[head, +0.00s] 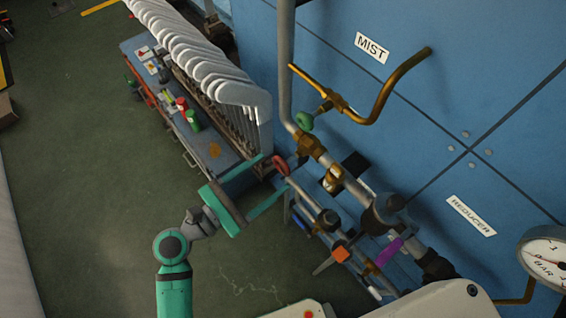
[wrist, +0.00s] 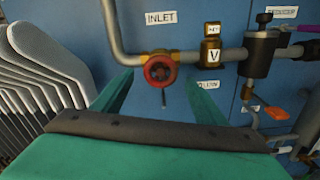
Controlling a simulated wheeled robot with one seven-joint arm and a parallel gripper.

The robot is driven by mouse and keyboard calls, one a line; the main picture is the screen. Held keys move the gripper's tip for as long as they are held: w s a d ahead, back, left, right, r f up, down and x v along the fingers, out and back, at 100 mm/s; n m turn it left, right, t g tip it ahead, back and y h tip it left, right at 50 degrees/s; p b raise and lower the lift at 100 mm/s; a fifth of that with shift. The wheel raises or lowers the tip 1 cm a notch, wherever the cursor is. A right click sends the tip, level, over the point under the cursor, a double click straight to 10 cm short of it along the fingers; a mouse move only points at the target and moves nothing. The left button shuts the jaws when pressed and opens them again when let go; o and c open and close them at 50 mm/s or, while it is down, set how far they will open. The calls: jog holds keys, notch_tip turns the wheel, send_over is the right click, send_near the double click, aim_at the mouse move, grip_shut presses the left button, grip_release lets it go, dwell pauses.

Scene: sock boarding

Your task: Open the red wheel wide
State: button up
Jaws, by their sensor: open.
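The red wheel (wrist: 160,70) is a small round handwheel on a brass valve in the grey pipe, below the INLET label (wrist: 167,18) in the wrist view. In the head view the red wheel (head: 281,165) shows near my gripper's tips. My gripper (wrist: 124,88) is open, with one green finger on each side of the wheel in the wrist view. The fingers appear apart from the wheel, and the wheel looks to be beyond their tips. In the head view my gripper (head: 268,182) reaches toward the wheel from the left.
A row of white sock boards (head: 215,75) stands left of the pipes. A green handwheel (head: 304,121), an orange handle (head: 340,254) and a purple lever (head: 388,252) are on nearby pipework. A gauge (head: 545,262) is at the right. The green floor at left is open.

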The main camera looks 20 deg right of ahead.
aim_at(279, 168)
jog(key=shift+x, duration=2.7)
jog(key=shift+c, duration=0.2)
jog(key=c, duration=1)
